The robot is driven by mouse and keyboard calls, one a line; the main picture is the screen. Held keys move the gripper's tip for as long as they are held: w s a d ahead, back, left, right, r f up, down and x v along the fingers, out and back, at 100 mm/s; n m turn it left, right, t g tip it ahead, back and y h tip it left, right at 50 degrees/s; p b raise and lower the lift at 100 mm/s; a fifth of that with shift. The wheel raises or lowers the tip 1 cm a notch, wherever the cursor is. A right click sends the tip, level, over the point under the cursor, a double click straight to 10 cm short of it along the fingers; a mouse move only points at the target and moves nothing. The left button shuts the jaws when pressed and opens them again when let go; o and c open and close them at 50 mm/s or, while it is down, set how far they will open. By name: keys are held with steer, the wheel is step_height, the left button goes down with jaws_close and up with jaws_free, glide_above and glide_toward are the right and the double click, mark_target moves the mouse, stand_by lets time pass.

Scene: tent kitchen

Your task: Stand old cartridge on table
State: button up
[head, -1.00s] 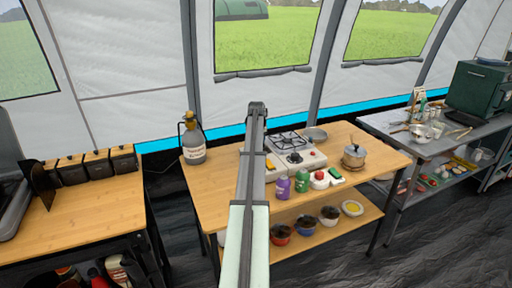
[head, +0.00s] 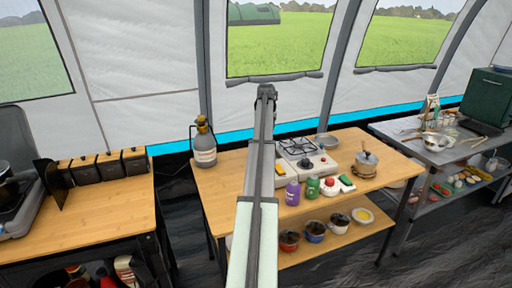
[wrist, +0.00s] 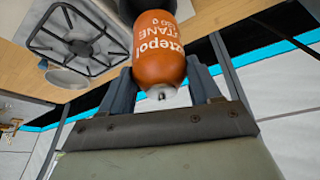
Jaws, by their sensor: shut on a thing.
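An orange cartridge (wrist: 158,48) with white lettering is between my gripper's fingers (wrist: 160,88) in the wrist view. The fingers are shut on its sides. Its small metal tip points toward the palm, and a dark part shows at its far end, cut by the picture's top edge. In the head view, my gripper (head: 265,92) is at the far end of the outstretched arm, over the middle wooden table. The cartridge cannot be made out there. The wooden table (head: 222,185) has clear room at its front left.
A gas stove (head: 300,158) stands on the table behind and right of my arm; it shows in the wrist view (wrist: 75,38).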

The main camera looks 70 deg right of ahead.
steer(key=w+a+f+n+t+y, duration=0.3)
steer(key=w+a+n, duration=0.3)
steer(key=w+n, duration=0.4)
steer(key=shift+d+f, duration=0.15)
steer(key=shift+f, duration=4.45)
steer(key=o, duration=1.2)
steer(key=shift+f, duration=0.1)
steer(key=v, duration=1.2)
